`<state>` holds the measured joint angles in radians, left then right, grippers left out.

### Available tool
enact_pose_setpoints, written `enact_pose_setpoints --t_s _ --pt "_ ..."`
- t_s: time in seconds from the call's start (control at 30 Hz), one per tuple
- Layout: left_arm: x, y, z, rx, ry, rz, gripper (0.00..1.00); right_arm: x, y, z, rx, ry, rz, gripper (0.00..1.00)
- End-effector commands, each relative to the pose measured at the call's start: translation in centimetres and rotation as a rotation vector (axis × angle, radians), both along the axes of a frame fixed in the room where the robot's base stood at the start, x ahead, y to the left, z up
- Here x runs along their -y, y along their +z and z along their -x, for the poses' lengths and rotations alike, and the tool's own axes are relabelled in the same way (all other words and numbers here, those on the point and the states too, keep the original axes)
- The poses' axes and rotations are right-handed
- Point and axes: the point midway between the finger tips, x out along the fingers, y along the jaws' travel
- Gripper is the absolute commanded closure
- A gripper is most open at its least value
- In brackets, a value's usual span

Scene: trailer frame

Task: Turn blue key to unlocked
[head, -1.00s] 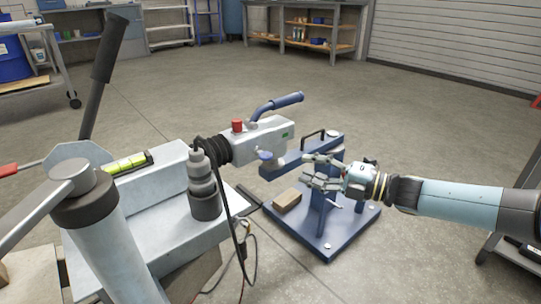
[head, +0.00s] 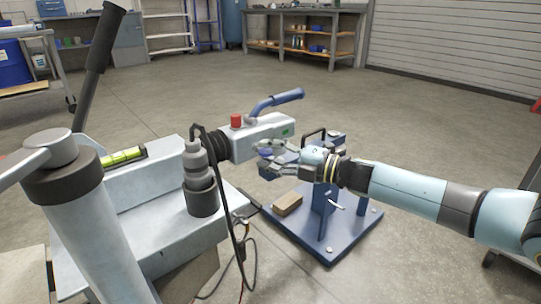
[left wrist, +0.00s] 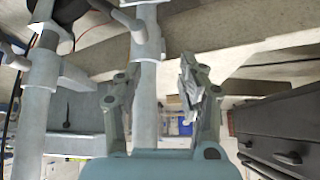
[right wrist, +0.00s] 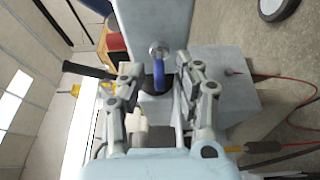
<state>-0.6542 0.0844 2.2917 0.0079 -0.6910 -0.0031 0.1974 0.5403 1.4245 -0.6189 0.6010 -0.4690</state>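The blue key (right wrist: 158,75) sits edge-on in a round lock (right wrist: 158,49) on the grey coupling head (head: 255,138). My right gripper (right wrist: 158,76) is open, with one finger on each side of the key and gaps showing between. In the head view the right gripper (head: 268,148) is at the coupling's near right side, and its fingers largely hide the key. My left gripper (left wrist: 157,85) is open, with a grey post (left wrist: 145,75) seen between its fingers; I cannot tell whether they touch it. It is not in the head view.
A red button (head: 236,121) and a blue handle (head: 280,100) top the coupling. A blue stand (head: 340,232) with a wooden block (head: 287,204) is below my right arm. A dark-gripped lever (head: 103,40) and jack post (head: 85,220) rise at left. A cable hangs near the coupling.

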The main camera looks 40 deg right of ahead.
Motion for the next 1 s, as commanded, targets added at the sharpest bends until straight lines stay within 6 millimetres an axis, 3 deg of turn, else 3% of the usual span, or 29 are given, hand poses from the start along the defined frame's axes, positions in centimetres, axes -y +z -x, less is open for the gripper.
enact_pose_setpoints --t_s 0.13,0.37,0.77,1.0 --pt "0.0 0.02 0.01 -0.001 0.0 0.0 0.6 0.0 0.02 0.01 0.0 0.0 0.0 0.7" --pt "0.0 0.02 0.01 -0.001 0.0 0.0 0.6 0.0 0.0 0.03 0.0 0.0 0.0 1.0" --pt "0.01 -0.01 -0.03 0.0 0.0 0.0 0.6 0.02 -0.08 0.06 -0.002 0.0 -0.019 1.0" --pt "0.02 -0.04 -0.34 0.024 -0.001 0.0 0.6 0.0 -0.22 0.08 -0.012 0.0 -0.126 1.0"
